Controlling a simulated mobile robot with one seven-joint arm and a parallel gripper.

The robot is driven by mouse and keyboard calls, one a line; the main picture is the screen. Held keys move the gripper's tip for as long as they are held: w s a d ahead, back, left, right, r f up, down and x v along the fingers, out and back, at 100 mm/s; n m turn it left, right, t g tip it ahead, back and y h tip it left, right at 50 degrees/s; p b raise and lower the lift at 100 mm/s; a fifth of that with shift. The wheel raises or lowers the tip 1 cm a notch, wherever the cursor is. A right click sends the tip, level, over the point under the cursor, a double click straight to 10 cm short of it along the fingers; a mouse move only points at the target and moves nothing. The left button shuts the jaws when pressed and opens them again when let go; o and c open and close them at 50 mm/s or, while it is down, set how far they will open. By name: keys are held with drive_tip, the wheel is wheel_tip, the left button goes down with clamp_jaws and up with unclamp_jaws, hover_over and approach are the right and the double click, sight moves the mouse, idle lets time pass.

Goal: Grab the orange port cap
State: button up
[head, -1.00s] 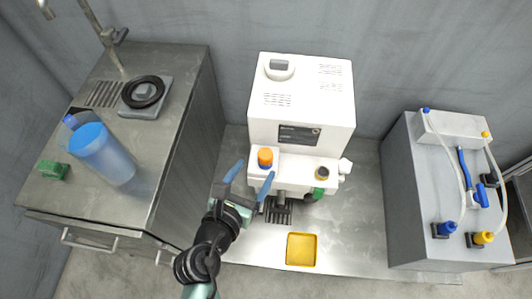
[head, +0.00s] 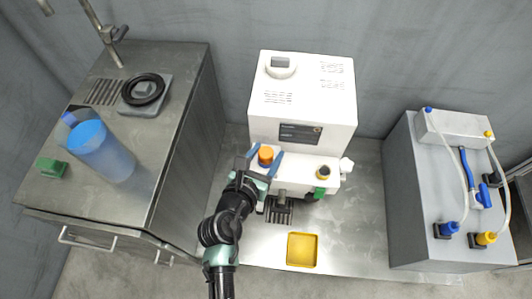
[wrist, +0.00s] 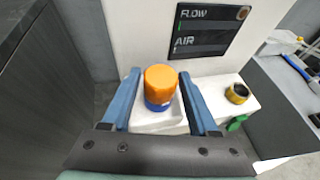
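The orange port cap (head: 265,153) stands upright on the front left ledge of the white machine (head: 302,95). In the wrist view the cap (wrist: 160,79) sits above a blue ring (wrist: 158,106) on a white block. My gripper (head: 265,158) is open, with one blue finger on each side of the cap. In the wrist view the fingertips (wrist: 159,76) flank the cap, with a narrow gap on both sides. I see no contact between the fingers and the cap.
A yellow-ringed dark port (head: 323,172) and a green fitting (head: 319,192) are right of the cap. A yellow tray (head: 302,249) lies in front. A steel counter (head: 165,150) stands left, a grey unit with hoses (head: 400,190) right.

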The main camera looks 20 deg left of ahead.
clamp_jaws()
